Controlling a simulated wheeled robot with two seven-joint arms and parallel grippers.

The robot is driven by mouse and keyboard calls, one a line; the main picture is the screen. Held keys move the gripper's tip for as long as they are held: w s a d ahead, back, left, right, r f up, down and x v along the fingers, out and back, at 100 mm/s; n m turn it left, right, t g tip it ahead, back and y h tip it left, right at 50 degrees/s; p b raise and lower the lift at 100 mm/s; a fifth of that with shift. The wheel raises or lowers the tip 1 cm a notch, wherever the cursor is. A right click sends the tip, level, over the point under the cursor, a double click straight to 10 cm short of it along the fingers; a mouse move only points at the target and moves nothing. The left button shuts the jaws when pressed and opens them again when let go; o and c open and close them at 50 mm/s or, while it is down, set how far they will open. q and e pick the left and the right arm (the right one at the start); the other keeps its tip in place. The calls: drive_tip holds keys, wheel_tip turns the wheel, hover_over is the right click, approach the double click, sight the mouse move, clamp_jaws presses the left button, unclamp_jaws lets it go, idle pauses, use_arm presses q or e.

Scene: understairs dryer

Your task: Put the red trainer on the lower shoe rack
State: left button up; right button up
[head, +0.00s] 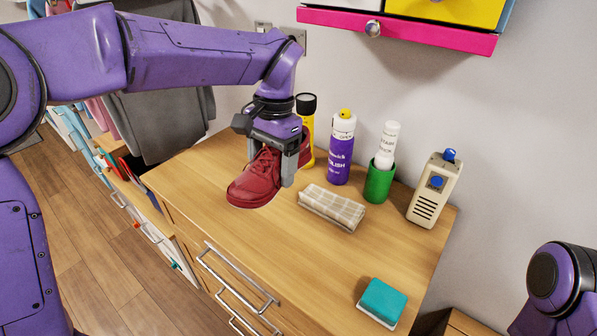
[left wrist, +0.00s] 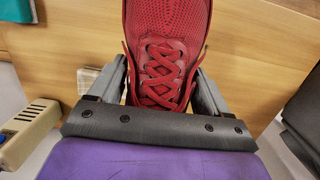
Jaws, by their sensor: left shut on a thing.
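The red trainer (head: 256,178) is on or just above the wooden cabinet top, its toe pointing to the front left in the head view. My left gripper (head: 272,168) comes down over it from above, with its fingers on either side of the shoe, shut on it. In the left wrist view the trainer (left wrist: 165,60) lies between the two fingers (left wrist: 162,92), laces facing the camera. I cannot tell if its sole touches the wood. No lower shoe rack can be made out for certain. The right gripper is out of view; only part of my right arm shows at the lower right.
On the cabinet top (head: 200,195) stand a yellow bottle (head: 308,150), a purple polish can (head: 341,150), a green cup (head: 379,183) with a white tube, and a beige radio-like device (head: 434,190). A folded checked cloth (head: 332,206) and a teal sponge (head: 382,301) lie nearer. A pink-edged drawer unit (head: 400,30) hangs above.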

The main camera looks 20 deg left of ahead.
use_arm(q)
drive_tip(key=shift+w+a, duration=0.1)
drive_tip(key=shift+w, duration=0.25)
drive_tip(key=w+a+f+p, duration=0.2)
drive_tip(key=w+a+f, duration=0.1)
drive_tip(key=w+a+f+p, duration=0.2)
drive_tip(key=a+f, duration=0.1)
drive_tip(key=w+a+f+p, duration=0.2)
drive_tip(key=w+a+f, duration=0.1)
drive_tip(key=a, duration=0.1)
drive_tip(key=shift+w+f, duration=0.1)
drive_tip(key=shift+w, duration=0.2)
wheel_tip(320, 180, down, 3)
drive_tip(key=shift+r+p, duration=0.1)
drive_tip(key=shift+p, duration=0.3)
drive_tip(key=shift+w+f, duration=0.1)
drive_tip(key=shift+f, duration=0.3)
